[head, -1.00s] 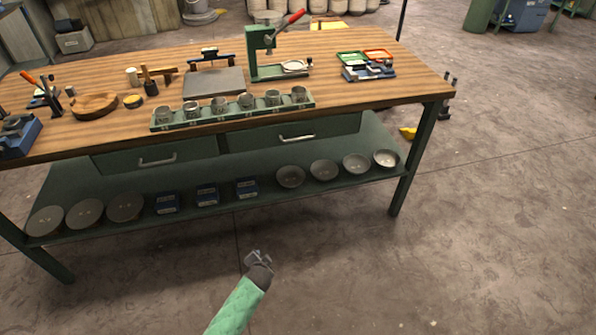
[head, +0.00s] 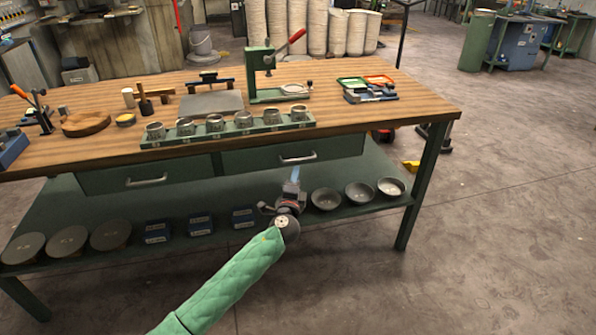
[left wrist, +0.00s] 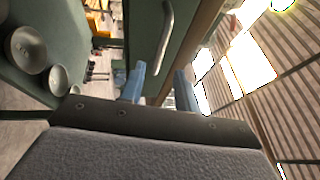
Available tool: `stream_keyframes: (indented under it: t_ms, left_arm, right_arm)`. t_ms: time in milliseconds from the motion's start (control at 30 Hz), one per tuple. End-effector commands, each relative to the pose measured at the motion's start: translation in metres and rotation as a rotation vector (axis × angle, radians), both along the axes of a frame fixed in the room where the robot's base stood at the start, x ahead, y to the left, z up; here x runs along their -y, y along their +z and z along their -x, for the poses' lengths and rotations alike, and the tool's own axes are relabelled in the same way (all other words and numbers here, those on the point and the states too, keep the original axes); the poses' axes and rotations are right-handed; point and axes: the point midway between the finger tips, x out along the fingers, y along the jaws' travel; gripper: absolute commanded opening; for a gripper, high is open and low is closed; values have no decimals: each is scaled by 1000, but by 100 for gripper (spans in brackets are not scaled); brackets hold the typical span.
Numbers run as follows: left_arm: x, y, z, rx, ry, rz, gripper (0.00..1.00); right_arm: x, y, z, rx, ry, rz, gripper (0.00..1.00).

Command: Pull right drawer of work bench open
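The right drawer (head: 245,162) of the work bench (head: 400,125) has a green front and a silver bar handle (head: 298,159). It looks closed under the wooden top. My left gripper (head: 294,176) is just below and in front of this handle, with its blue fingers pointing up at it. In the left wrist view, the two blue fingers of the left gripper (left wrist: 158,76) stand apart with nothing between them. The handle (left wrist: 166,35) lies ahead of them there, apart from the fingers, on the green drawer front (left wrist: 143,35). My right gripper is not in view.
The left drawer (head: 110,178) with its own handle looks closed. The lower shelf (head: 345,228) holds grey bowls (head: 359,193), blue boxes (head: 200,226) and round discs (head: 67,241). A rack of metal cups (head: 230,131) stands near the top's front edge. Floor at right is open.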

Motion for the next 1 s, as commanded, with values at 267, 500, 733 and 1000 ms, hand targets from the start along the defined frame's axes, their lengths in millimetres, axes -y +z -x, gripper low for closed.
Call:
stream_keyframes:
  t_ms: [267, 500, 733, 1000]
  left_arm:
    - [5, 8, -39, -1, 1, -2, 32]
    - [8, 11, -63, -2, 2, 1, 32]
    - [9, 11, -68, -3, 2, 3, 32]
    - [9, 11, -68, -2, 2, 2, 11]
  right_arm:
    - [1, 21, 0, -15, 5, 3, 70]
    - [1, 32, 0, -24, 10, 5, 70]
    - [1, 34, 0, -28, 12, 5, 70]
    - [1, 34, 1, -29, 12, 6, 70]
